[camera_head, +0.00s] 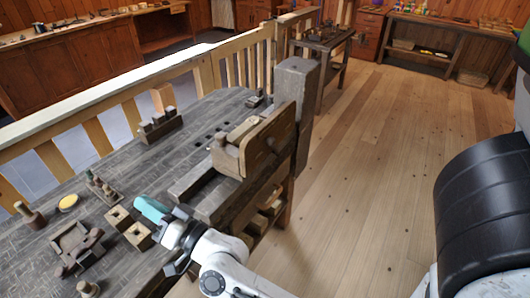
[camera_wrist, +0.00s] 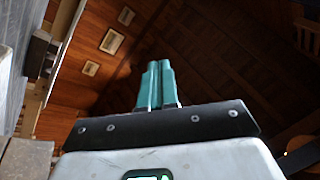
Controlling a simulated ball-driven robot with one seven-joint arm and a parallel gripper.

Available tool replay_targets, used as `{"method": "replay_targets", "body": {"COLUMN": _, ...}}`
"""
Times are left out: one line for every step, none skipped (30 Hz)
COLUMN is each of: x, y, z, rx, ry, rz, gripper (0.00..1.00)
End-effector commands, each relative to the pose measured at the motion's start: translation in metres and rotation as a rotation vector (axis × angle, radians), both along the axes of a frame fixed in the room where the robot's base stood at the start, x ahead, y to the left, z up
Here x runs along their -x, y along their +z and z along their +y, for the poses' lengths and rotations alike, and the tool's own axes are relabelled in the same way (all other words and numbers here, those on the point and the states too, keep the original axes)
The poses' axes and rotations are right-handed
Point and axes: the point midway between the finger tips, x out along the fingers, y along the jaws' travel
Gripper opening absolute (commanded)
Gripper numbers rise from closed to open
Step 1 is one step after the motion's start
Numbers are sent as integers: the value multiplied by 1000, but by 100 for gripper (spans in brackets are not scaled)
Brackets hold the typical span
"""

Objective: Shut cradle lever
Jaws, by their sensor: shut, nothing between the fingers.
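A wooden cradle-like block (camera_head: 70,246) sits on the dark workbench at the lower left in the head view. A darker reddish-brown arm on its right side (camera_head: 88,247) looks like its lever; I cannot tell its exact position. My gripper (camera_head: 143,203) is to the right of the cradle, apart from it, over the bench near its front edge. Its teal fingers are shut together and empty. In the wrist view the gripper (camera_wrist: 158,66) points toward the wooden wall and ceiling, and the cradle is not visible there.
Two square wooden blocks with holes (camera_head: 119,218) lie between the cradle and my gripper. A small rack of spools (camera_head: 103,190), a yellow disc (camera_head: 68,202) and a peg (camera_head: 30,215) stand behind. A large vise (camera_head: 255,140) rises to the right.

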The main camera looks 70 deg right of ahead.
Motion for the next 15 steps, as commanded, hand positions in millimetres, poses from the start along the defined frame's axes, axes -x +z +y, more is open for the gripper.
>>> {"method": "replay_targets", "body": {"x": 1, "y": 5, "z": -12, "rx": -39, "ry": -47, "rz": -50, "gripper": 0}}
{"method": "replay_targets", "body": {"x": 2, "y": 8, "z": -19, "rx": -65, "ry": -77, "rz": -81, "gripper": 0}}
{"method": "replay_targets", "body": {"x": 5, "y": 11, "z": -29, "rx": -98, "ry": -119, "rz": -122, "gripper": 0}}
{"method": "replay_targets", "body": {"x": 7, "y": 12, "z": -37, "rx": -123, "ry": -152, "rz": -151, "gripper": 0}}
{"method": "replay_targets", "body": {"x": 10, "y": 13, "z": -44, "rx": -150, "ry": -185, "rz": -179, "gripper": 0}}
{"method": "replay_targets", "body": {"x": 14, "y": 14, "z": -55, "rx": -184, "ry": -232, "rz": -216, "gripper": 0}}
{"method": "replay_targets", "body": {"x": 18, "y": 14, "z": -63, "rx": -209, "ry": -267, "rz": -244, "gripper": 0}}
{"method": "replay_targets", "body": {"x": 22, "y": 14, "z": -71, "rx": -234, "ry": -304, "rz": -270, "gripper": 0}}
{"method": "replay_targets", "body": {"x": 27, "y": 13, "z": -81, "rx": -267, "ry": -354, "rz": -303, "gripper": 0}}
{"method": "replay_targets", "body": {"x": 32, "y": 11, "z": -89, "rx": -293, "ry": -393, "rz": -326, "gripper": 0}}
{"method": "replay_targets", "body": {"x": 37, "y": 9, "z": -97, "rx": -317, "ry": -434, "rz": -350, "gripper": 0}}
{"method": "replay_targets", "body": {"x": 44, "y": 6, "z": -106, "rx": -349, "ry": -487, "rz": -379, "gripper": 0}}
{"method": "replay_targets", "body": {"x": 50, "y": 2, "z": -113, "rx": -372, "ry": -528, "rz": -400, "gripper": 0}}
{"method": "replay_targets", "body": {"x": 56, "y": -1, "z": -120, "rx": -397, "ry": -571, "rz": -420, "gripper": 0}}
{"method": "replay_targets", "body": {"x": 64, "y": -6, "z": -129, "rx": -428, "ry": -628, "rz": -447, "gripper": 0}}
